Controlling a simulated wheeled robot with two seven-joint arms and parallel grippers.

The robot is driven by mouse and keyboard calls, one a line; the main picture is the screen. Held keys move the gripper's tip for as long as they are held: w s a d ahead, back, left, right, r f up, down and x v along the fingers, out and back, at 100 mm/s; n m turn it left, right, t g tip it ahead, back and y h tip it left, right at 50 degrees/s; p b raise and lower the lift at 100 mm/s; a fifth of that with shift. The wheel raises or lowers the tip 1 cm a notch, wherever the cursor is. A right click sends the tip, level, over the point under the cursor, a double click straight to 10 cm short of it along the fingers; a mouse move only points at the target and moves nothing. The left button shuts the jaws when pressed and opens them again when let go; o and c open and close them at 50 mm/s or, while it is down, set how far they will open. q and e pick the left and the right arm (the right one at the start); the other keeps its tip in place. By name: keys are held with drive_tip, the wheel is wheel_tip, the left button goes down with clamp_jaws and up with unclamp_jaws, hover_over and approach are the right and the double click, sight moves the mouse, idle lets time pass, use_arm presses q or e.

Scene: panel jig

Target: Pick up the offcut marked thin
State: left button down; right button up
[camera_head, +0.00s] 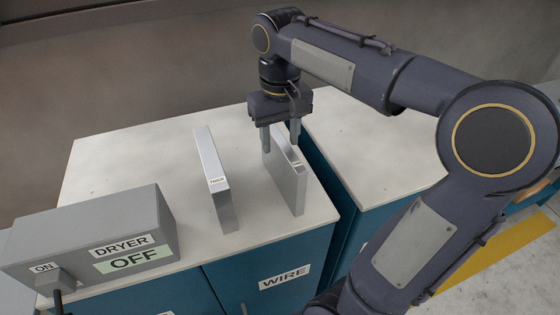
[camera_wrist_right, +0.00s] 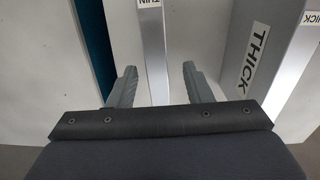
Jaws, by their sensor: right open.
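The thin offcut (camera_head: 289,187) is a pale grey upright panel near the right end of the cabinet top. Its THIN label shows at the top of the right wrist view, on the offcut's narrow edge (camera_wrist_right: 156,45). My right gripper (camera_head: 280,147) is open over the offcut's far part. In the right wrist view, its fingers (camera_wrist_right: 160,68) are apart, with the offcut's edge running between them. I cannot tell whether either finger touches it. My left gripper is not in view.
A thicker upright panel (camera_head: 222,200), marked THICK in the wrist view (camera_wrist_right: 256,55), stands left of the thin offcut. A grey DRYER box (camera_head: 150,210) stands at the front left. The white cabinet top (camera_head: 120,160) is clear behind it. A WIRE label (camera_head: 284,277) marks the front.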

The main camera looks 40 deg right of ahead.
sight(281, 156)
wheel_tip(281, 156, down, 5)
drive_tip(key=shift+s+d+f+p, duration=0.1)
drive_tip(key=shift+f+p, duration=0.1)
drive_tip(key=shift+p, duration=0.1)
drive_tip(key=shift+c, duration=0.3)
clamp_jaws()
